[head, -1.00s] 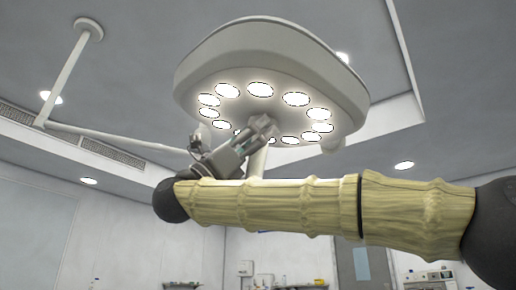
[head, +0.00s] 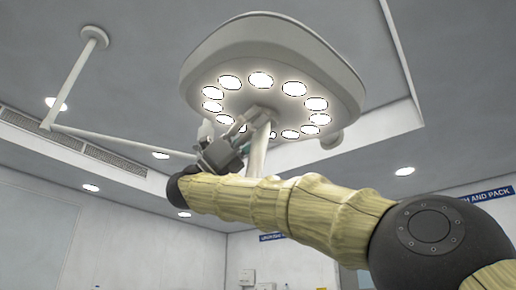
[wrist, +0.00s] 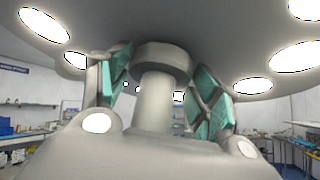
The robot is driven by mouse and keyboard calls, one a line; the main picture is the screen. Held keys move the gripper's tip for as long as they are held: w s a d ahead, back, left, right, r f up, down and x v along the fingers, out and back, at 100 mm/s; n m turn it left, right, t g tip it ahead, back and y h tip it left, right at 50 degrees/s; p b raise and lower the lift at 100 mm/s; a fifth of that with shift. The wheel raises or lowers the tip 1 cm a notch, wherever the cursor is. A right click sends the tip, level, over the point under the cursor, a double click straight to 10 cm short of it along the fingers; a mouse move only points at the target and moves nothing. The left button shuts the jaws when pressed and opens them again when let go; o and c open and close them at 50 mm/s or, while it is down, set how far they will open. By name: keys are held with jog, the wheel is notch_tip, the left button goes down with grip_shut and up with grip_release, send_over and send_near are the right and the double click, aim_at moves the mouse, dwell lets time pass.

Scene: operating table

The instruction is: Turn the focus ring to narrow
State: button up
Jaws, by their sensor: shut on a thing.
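The surgical lamp (head: 270,60) hangs from the ceiling with its lit face downward. A pale central handle (head: 257,158) comes down from its underside. In the wrist view the handle's stem (wrist: 156,103) rises to a wider round collar, the focus ring (wrist: 163,58), close under the lamp face. My gripper (head: 250,122) reaches up to the handle from the left. In the wrist view its teal-padded fingers stand on both sides of the focus ring, shut on it. The exact contact of the pads is hard to see, and no narrow or wide marking is readable.
A jointed support arm (head: 120,140) runs from the ceiling at the left toward the lamp. Bright bulbs (wrist: 298,55) surround the handle. The lamp's underside is close above my gripper. Benches stand far off along the walls.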

dwell(0.3)
jog(key=o, duration=1)
jog(key=shift+d, duration=0.1)
jog(key=shift+r+t, duration=0.1)
jog(key=shift+t, duration=0.2)
